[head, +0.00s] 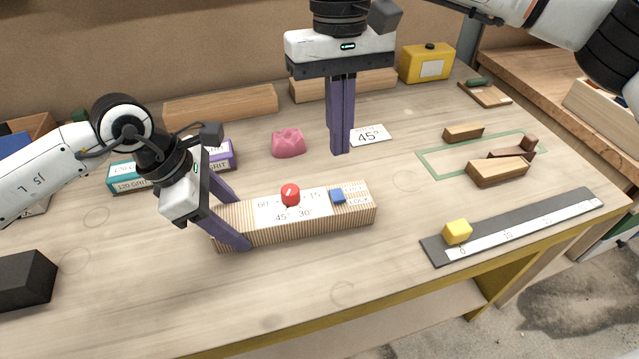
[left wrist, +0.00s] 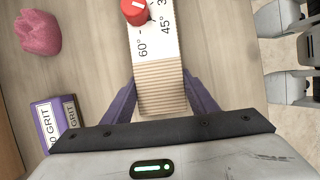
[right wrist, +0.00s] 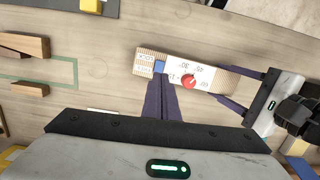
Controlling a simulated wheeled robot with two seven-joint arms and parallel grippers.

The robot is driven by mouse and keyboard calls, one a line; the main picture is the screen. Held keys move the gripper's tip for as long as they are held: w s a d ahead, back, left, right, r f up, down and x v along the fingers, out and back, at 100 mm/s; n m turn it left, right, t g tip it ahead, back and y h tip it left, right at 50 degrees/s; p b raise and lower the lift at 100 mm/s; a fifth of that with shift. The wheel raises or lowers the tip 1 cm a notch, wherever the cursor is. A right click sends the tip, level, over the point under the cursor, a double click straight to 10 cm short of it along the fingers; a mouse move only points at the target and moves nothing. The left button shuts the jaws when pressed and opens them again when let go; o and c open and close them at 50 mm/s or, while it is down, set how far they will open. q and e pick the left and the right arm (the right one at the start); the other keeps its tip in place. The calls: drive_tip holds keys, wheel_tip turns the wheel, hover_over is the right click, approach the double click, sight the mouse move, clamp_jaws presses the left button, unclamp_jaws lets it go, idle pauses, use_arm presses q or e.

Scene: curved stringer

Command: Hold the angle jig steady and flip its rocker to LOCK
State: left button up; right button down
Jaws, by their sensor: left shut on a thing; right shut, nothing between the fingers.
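The angle jig (head: 300,228) is a ribbed wooden block lying on the bench, with a white scale plate, a red knob (head: 290,194) and a blue rocker (head: 337,196) near its right end. Small lettering beside the rocker includes LOCK; its tilt is too small to tell. My left gripper (head: 240,220) is shut on the jig's left end; the left wrist view shows its fingers on both sides of the ribbed body (left wrist: 160,88). My right gripper (head: 341,152) is shut and empty, above the bench behind the jig. In the right wrist view its fingertips come near the blue rocker (right wrist: 160,67).
A pink lump (head: 288,143) and a 45° card (head: 369,135) lie behind the jig. Grit boxes (head: 130,178) stand behind my left gripper. A ruler strip (head: 520,228) with a yellow cube (head: 457,232) and wooden pieces (head: 497,172) lie right. The front middle is clear.

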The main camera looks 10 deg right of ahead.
drive_tip(key=r+n, duration=0.1)
drive_tip(key=n, duration=1)
drive_tip(key=r+n, duration=0.2)
drive_tip(key=n, duration=1)
drive_tip(key=r+n, duration=0.2)
drive_tip(key=n, duration=0.9)
drive_tip(key=shift+w+n, duration=0.3)
drive_tip(key=shift+n, duration=0.1)
